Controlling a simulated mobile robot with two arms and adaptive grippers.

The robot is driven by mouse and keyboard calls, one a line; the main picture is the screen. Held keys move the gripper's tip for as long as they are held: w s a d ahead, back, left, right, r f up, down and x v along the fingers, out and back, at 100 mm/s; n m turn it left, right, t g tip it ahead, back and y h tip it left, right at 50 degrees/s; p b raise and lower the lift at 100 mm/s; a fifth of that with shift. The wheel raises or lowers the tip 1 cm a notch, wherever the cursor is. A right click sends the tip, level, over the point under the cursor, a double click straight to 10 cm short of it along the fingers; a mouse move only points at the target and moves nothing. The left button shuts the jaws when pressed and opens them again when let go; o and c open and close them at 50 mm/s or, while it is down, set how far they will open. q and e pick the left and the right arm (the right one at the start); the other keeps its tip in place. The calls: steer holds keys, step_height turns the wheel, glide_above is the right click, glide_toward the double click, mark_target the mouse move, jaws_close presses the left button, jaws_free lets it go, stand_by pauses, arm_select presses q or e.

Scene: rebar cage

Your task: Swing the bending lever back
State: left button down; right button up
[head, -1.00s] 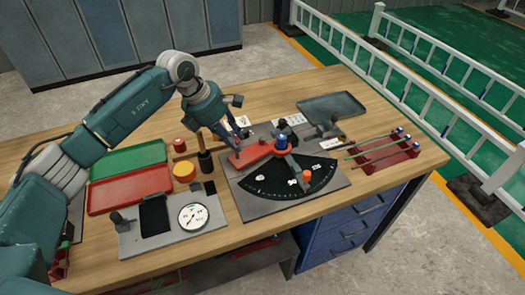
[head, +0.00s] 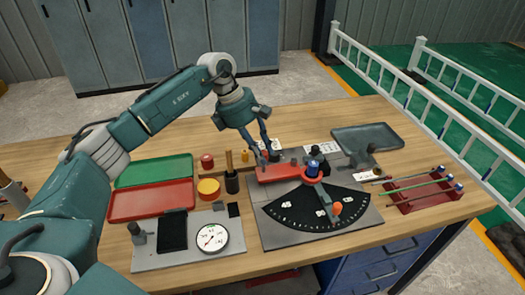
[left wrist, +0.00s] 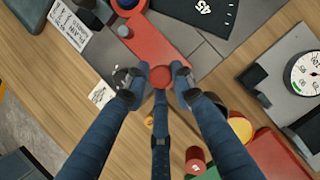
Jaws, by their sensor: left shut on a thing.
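The red bending lever (head: 290,173) lies across the back of the bending plate, pointing left from the blue-topped centre post (head: 314,167). My left gripper (head: 268,157) reaches down to the lever's outer end. In the left wrist view, the red lever (left wrist: 152,40) runs up from between my fingers. My left gripper (left wrist: 160,80) is shut around a round red knob (left wrist: 162,77) at that end. The black dial (head: 300,210) spreads in front of the post, with an orange knob (head: 337,208) on a grey arm over it. My right gripper is not seen.
Left of the plate stand a black cylinder with a wooden handle (head: 231,182), a yellow roll (head: 208,188) and red and green trays (head: 150,200). A gauge (head: 212,237) is at front left. A rod rack (head: 425,192) and grey tray (head: 365,137) are at right.

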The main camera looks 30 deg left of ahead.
arm_select(q)
steer(key=c, duration=1.5)
jaws_free()
steer(key=shift+w+d+r, duration=0.1)
steer(key=shift+d+r, duration=0.05)
steer(key=shift+c, duration=0.2)
steer(key=v, duration=1.2)
steer(key=shift+d, duration=0.1)
